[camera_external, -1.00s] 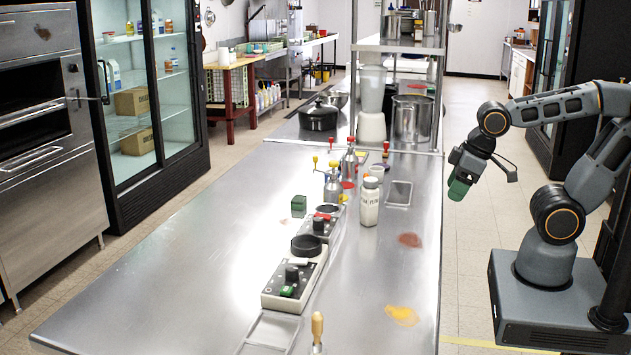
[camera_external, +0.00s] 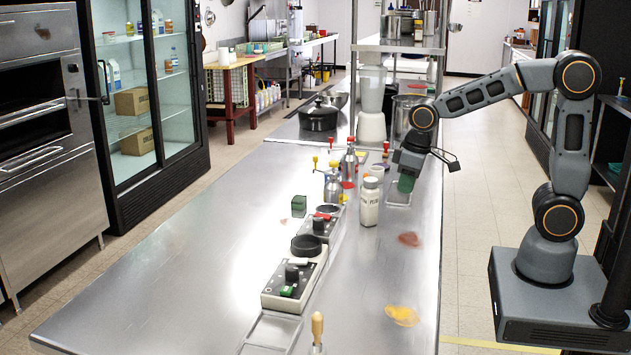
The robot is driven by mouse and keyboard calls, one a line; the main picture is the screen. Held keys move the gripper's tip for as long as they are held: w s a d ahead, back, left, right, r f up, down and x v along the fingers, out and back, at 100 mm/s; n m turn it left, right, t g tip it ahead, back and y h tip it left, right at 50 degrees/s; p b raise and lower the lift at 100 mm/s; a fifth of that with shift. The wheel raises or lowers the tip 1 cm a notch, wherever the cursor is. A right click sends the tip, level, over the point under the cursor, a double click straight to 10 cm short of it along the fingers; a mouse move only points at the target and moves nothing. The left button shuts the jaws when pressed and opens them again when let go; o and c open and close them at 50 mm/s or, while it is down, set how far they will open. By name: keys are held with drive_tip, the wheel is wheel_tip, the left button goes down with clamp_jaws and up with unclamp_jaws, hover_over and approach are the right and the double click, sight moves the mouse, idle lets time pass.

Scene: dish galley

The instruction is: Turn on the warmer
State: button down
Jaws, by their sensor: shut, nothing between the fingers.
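Two similar pale units with dark control panels stand in a line on the steel counter (camera_external: 200,262); I cannot tell for sure which is the warmer. The nearer unit (camera_external: 270,297) has a black round top (camera_external: 306,244), a black knob-like part (camera_external: 292,272) and a green switch-like part (camera_external: 287,291). The farther unit (camera_external: 309,238) has a dark round top, a red part and a black knob-like part.
A white-capped jar (camera_external: 369,206) stands left of my gripper. Metal bottles with yellow and red tops (camera_external: 333,188) and a green block (camera_external: 299,205) stand near the farther unit. A wooden-handled tool (camera_external: 317,325) is at the front. Orange (camera_external: 402,315) and reddish stains mark the right side.

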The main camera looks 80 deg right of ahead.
drive_tip(key=w+d+r+t, duration=0.1)
drive_tip(key=w+d, duration=0.1)
drive_tip(key=w, duration=0.7)
drive_tip(key=w+d+r+n+t, duration=0.1)
drive_tip(key=w+d, duration=0.1)
drive_tip(key=w, duration=0.7)
drive_tip(key=shift+w+d+r, duration=0.4)
drive_tip(key=p, duration=0.3)
approach(317, 214)
drive_tip(key=x, duration=0.5)
drive_tip(key=shift+w+d, duration=0.1)
drive_tip(key=shift+w, duration=0.05)
drive_tip(key=shift+x, duration=0.8)
drive_tip(key=shift+f, duration=0.15)
